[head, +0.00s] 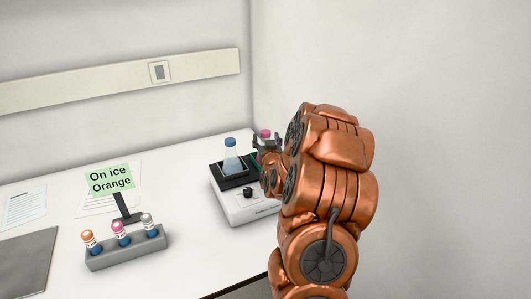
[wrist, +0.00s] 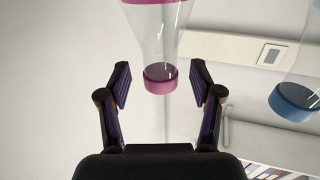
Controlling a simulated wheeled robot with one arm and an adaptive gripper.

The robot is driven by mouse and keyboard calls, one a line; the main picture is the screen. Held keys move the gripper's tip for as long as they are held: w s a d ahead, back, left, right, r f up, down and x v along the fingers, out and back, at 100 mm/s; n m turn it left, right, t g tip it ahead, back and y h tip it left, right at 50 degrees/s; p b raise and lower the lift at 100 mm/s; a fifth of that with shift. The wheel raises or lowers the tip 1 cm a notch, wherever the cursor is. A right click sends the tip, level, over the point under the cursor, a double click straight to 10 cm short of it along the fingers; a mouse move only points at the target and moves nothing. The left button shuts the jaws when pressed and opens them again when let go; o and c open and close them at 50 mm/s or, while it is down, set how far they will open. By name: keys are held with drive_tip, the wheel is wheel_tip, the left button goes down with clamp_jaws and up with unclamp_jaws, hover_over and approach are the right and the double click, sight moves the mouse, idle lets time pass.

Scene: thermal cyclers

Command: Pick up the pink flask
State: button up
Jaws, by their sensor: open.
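The pink-capped flask shows in the wrist view as a clear tapering body with a pink cap (wrist: 161,80) and a pink band of contents at the top edge. In the head view its pink cap (head: 265,133) shows, while my gripper and arm hide most of its body. My gripper (wrist: 161,68) is open, with one finger on each side of the flask's neck and cap and visible gaps on both sides. In the head view my gripper (head: 267,144) is beside the flask, over the white device.
A blue-capped flask (head: 231,160) stands close by on the white device (head: 240,205); its blue cap (wrist: 296,102) shows right in the wrist view. A grey rack (head: 127,251) with capped tubes and an "On ice Orange" sign (head: 110,180) stand left. Walls are behind and right.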

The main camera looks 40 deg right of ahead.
drive_tip(key=shift+x, duration=1.05)
clamp_jaws()
